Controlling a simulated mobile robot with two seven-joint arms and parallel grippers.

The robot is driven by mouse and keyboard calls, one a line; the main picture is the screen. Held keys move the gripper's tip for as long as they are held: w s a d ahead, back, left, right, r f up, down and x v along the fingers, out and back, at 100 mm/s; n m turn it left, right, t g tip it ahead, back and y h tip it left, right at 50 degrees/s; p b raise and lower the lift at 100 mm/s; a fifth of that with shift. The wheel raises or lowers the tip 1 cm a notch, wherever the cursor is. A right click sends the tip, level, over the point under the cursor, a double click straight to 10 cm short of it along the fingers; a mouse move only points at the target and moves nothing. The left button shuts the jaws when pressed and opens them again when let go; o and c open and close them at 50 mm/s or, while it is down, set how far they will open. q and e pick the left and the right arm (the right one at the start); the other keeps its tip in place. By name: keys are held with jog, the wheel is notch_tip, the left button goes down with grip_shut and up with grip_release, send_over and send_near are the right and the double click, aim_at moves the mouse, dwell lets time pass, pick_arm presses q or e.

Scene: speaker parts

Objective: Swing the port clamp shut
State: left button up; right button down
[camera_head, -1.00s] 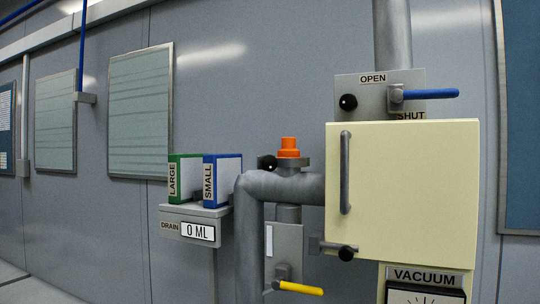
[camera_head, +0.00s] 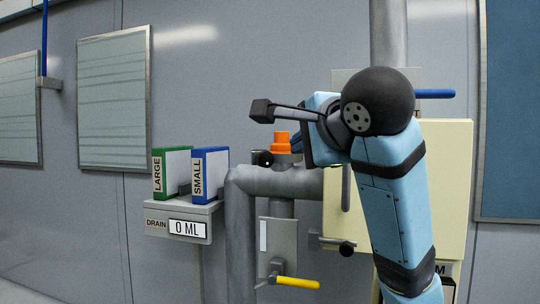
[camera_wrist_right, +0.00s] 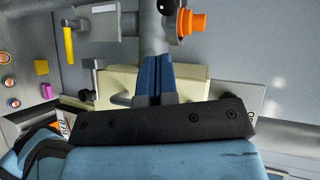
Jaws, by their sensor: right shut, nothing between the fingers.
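The port is topped by an orange cap (camera_head: 281,142) on a grey pipe fitting. The port clamp shows as a grey collar with a black knob (camera_head: 262,158) at the cap's left; part of it is hidden by my arm. In the right wrist view, the orange cap (camera_wrist_right: 190,22) and black knob (camera_wrist_right: 166,6) are near the top edge. My right gripper (camera_wrist_right: 155,62) has its blue fingers shut and empty, in front of the cream box in that view. In the head view it is mostly hidden behind its wrist, just right of the cap. My left gripper is not in view.
The cream box (camera_head: 450,190) stands right of the port, partly behind my right arm. A blue handle (camera_head: 434,93) is above it and a yellow handle (camera_head: 298,283) below the port.

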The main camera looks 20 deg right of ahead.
send_near(267, 160)
jog(key=w+f, duration=0.2)
jog(key=w, duration=0.3)
jog(key=shift+w+a, duration=0.15)
jog(key=shift+w, duration=0.1)
jog(key=shift+w+a, duration=0.1)
jog(key=shift+w, duration=0.6)
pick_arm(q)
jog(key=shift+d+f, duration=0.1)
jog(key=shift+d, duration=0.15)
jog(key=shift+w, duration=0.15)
